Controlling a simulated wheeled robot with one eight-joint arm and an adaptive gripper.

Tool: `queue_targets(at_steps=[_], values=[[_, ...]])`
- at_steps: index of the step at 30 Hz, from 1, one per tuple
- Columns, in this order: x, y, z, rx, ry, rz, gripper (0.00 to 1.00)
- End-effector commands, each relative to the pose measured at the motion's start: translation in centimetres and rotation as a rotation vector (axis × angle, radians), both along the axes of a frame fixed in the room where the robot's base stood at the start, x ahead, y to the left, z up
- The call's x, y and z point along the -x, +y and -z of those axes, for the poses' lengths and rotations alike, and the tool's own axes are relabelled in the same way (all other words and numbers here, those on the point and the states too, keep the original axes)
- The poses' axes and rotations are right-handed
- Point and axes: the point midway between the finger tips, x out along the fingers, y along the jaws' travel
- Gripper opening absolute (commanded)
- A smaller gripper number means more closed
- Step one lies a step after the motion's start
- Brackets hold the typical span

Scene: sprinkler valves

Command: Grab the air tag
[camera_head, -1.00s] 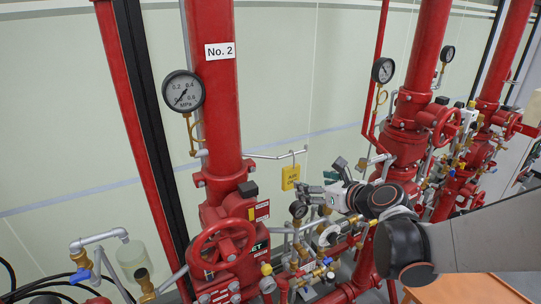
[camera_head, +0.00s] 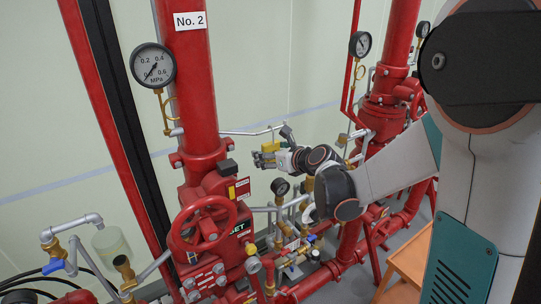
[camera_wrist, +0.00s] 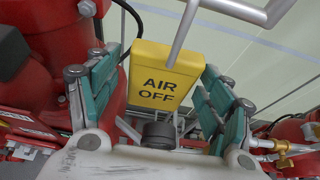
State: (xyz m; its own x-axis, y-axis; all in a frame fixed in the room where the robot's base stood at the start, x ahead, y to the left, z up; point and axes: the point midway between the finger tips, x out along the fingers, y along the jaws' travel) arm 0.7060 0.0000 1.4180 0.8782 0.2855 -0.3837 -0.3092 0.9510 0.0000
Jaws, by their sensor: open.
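The yellow air tag (camera_wrist: 165,70), marked "AIR OFF", hangs upright from a thin grey pipe in the wrist view. It is between the two teal-padded fingers of my gripper (camera_wrist: 160,85), which are spread apart on its left and right. A gap shows at the right finger; the left finger is close to the tag's left edge, and I cannot tell whether it touches. In the head view the tag (camera_head: 270,146) is small and partly covered by my gripper (camera_head: 268,156).
The red No. 2 riser (camera_head: 190,80) and red handwheel (camera_head: 204,226) stand left of the tag. A pressure gauge (camera_head: 282,187) and small valves sit below my gripper. Another red riser (camera_head: 390,60) stands to the right. The pale wall is behind.

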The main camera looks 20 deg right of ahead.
Motion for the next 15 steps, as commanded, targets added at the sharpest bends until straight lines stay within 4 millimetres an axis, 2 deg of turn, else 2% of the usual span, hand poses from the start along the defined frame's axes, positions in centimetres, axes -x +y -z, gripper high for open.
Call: queue_targets(at_steps=[3,10,15], values=[[-0.71,0.25,0.37,0.000,0.000,0.000,0.73],[-0.77,0.25,0.36,-0.001,0.000,0.000,0.73],[-0.76,0.25,0.35,0.000,0.000,0.000,0.35]])
